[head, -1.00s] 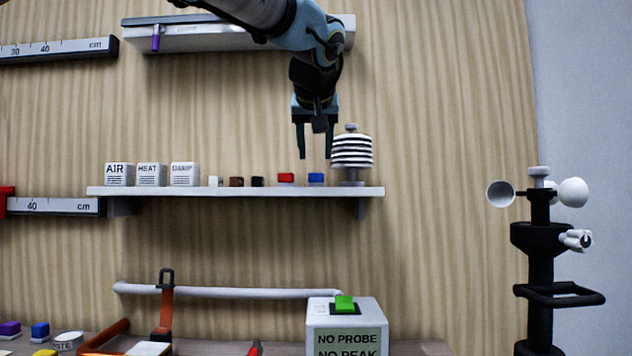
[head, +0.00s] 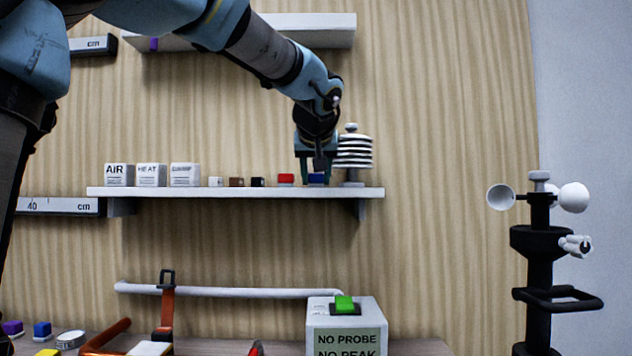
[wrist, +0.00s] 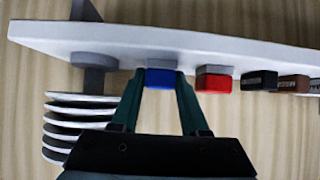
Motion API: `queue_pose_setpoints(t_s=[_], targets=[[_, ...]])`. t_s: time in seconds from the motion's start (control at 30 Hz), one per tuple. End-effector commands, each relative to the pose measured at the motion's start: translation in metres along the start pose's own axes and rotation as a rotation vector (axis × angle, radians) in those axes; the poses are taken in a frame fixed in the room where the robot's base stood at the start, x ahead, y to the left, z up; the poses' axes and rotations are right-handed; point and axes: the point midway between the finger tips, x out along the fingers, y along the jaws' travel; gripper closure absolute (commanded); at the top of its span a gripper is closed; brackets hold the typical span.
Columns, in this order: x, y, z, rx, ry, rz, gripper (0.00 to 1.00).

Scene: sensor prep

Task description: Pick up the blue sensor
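The blue sensor (head: 317,179) is a small block on a grey base near the right end of the wall shelf (head: 230,192). My gripper (head: 317,178) points down over it, with one finger on each side. In the wrist view the blue sensor (wrist: 160,78) lies between the tips of my gripper (wrist: 160,75). The fingers are spread and the sensor still rests on the shelf. Whether a fingertip touches it is hard to tell.
A red sensor (head: 286,179) stands just left of the blue one. A striped stacked-disc shield (head: 353,152) stands close on the right. Dark, brown and white small blocks and labelled boxes (head: 151,174) sit farther left. Below is a box with a green switch (head: 344,303).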

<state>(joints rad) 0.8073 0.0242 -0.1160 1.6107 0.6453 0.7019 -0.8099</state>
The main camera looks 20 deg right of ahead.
Motion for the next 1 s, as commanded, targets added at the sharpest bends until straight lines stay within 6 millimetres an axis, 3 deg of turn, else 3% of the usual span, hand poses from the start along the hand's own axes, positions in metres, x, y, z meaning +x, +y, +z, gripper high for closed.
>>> queue_pose_setpoints(t_s=[0.07,0.37,0.77,1.0], targets=[[0.0,0.0,0.0,0.0,0.0,0.0,0.66],[0.0,0.0,0.0,0.0,0.0,0.0,0.99],[-0.001,0.0,-0.001,-0.001,0.001,0.001,1.0],[-0.011,0.0,-0.016,-0.002,0.003,0.0,1.0]])
